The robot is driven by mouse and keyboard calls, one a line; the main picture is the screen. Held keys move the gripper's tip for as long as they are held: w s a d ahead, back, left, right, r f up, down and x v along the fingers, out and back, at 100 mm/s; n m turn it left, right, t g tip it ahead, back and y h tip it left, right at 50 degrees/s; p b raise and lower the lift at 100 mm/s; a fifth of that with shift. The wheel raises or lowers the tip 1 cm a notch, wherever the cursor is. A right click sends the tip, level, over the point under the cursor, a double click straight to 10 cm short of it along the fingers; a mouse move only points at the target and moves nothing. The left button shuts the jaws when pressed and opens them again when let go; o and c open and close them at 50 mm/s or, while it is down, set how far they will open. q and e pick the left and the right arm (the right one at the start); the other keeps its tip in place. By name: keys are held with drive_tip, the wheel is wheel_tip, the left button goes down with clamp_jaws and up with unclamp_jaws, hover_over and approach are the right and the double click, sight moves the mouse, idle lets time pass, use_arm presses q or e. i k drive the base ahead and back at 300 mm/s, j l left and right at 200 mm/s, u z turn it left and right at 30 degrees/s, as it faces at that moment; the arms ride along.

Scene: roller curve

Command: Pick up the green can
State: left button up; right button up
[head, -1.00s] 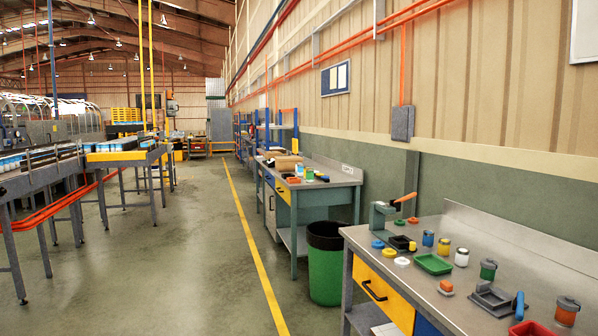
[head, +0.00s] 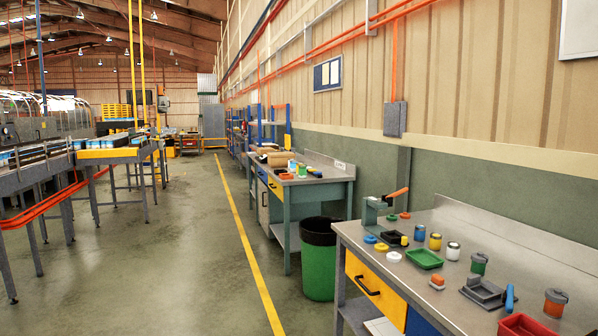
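A small green can (head: 479,263) with a grey lid stands upright on the near workbench (head: 395,278) at the right. Similar small containers stand nearby: a blue one (head: 419,233), a yellow one (head: 435,242), a white one (head: 453,251) and an orange one (head: 555,303) with a grey lid. Neither of my grippers is in view.
A green tray (head: 424,259), a grey fixture with a blue handle (head: 484,292), a red tray (head: 525,326) and a press with an orange handle (head: 372,212) share the bench. A green bin (head: 320,268) stands beside it. The aisle floor (head: 170,260) is clear.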

sight(301, 169)
drive_tip(key=i+u, duration=0.35)
drive_tip(key=i, duration=1.65)
drive_tip(key=i+u, duration=0.1)
drive_tip(key=i, duration=0.75)
drive_tip(key=i+l+u, duration=0.1)
drive_tip(key=i, duration=0.8)
drive_tip(key=i+l+z, duration=0.2)
drive_tip(key=i, duration=0.6)
drive_tip(key=i+l+z, duration=0.15)
drive_tip(key=i, duration=0.7)
drive_tip(key=i+l, duration=0.2)
drive_tip(key=l, duration=0.15)
drive_tip(key=i+l, duration=0.2)
drive_tip(key=l, duration=0.15)
drive_tip(key=i+l, duration=0.2)
drive_tip(key=l+z, duration=0.05)
drive_tip(key=l, duration=0.05)
